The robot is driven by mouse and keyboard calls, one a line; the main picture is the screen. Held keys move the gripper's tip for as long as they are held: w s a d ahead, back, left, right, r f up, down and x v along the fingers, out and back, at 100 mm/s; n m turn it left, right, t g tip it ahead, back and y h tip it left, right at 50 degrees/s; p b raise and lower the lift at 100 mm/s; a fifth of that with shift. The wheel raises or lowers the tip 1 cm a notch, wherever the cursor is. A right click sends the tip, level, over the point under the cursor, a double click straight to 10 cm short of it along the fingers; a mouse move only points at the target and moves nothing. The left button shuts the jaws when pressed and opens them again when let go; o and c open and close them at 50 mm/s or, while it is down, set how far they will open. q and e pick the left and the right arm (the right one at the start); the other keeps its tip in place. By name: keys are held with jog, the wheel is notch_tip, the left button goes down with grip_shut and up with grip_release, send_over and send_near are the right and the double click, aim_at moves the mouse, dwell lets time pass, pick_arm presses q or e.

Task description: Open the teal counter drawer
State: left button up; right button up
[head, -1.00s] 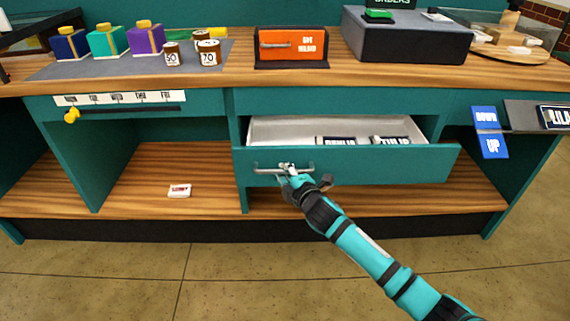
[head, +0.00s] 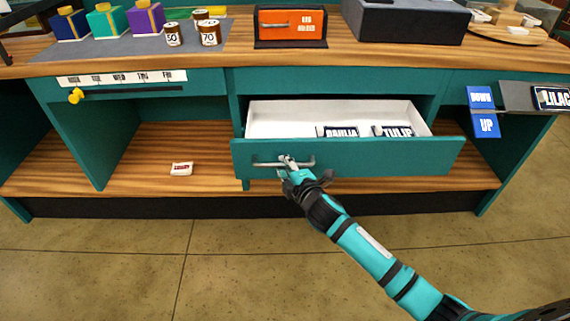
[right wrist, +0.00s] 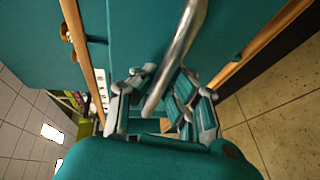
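The teal counter drawer (head: 400,156) is pulled out from under the counter top. Its white inside shows, with a DAHLIA card (head: 341,132) and a TULIP card (head: 394,131) in it. A metal bar handle (head: 302,163) runs across the left part of its front. My left gripper is not in view.
The wooden counter top (head: 120,67) holds colored boxes, jars and an orange box (head: 290,26). A slider with a yellow knob (head: 76,96) is at left. Blue DOWN and UP signs (head: 484,111) are at right. The floor in front is open.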

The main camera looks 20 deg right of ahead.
jog(key=o, duration=0.5)
jog(key=shift+c, duration=0.2)
jog(key=v, duration=1.2)
